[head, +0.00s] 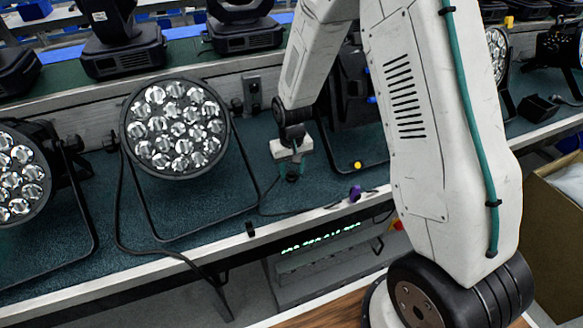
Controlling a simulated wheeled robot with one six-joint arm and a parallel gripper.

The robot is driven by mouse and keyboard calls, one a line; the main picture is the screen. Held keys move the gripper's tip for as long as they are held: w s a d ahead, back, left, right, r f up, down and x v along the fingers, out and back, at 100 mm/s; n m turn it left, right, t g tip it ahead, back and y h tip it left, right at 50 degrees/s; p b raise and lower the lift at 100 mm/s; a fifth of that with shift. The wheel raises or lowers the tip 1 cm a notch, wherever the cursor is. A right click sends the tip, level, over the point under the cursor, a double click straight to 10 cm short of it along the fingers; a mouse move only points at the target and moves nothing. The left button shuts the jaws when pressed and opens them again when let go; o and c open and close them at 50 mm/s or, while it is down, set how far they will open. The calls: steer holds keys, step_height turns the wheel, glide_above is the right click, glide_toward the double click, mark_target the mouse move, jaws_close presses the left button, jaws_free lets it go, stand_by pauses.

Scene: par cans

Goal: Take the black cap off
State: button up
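A small black cap-like piece (250,229) shows at the front edge of the bench, below the middle par can; it is too small to tell what it sits on. My gripper (292,175) hangs down over the teal bench top, right of the middle par can (176,128), above and to the right of the black piece and apart from it. Its fingers are small and dark, so whether they are open or shut is unclear. A purple piece (355,193) and a yellow piece (357,165) show to the right of my gripper.
Another par can (18,172) stands at the left, with a black stand frame. A black cable (120,215) runs over the bench edge. Moving-head lights (120,45) stand on the shelf behind. A cardboard box (550,235) is at the right. My arm hides part of the bench.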

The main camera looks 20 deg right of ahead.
mark_target(293, 174)
step_height(293, 174, up, 8)
steer(key=shift+f, duration=0.1)
steer(key=shift+s, duration=0.4)
steer(key=s+d+r, duration=0.1)
steer(key=s+r, duration=1)
steer(key=s, duration=0.3)
steer(key=s+d+r+t, duration=0.1)
steer(key=s+d+r, duration=0.1)
steer(key=s+r, duration=1)
steer(key=s, duration=0.3)
steer(key=shift+s+r, duration=0.15)
steer(key=shift+r, duration=0.05)
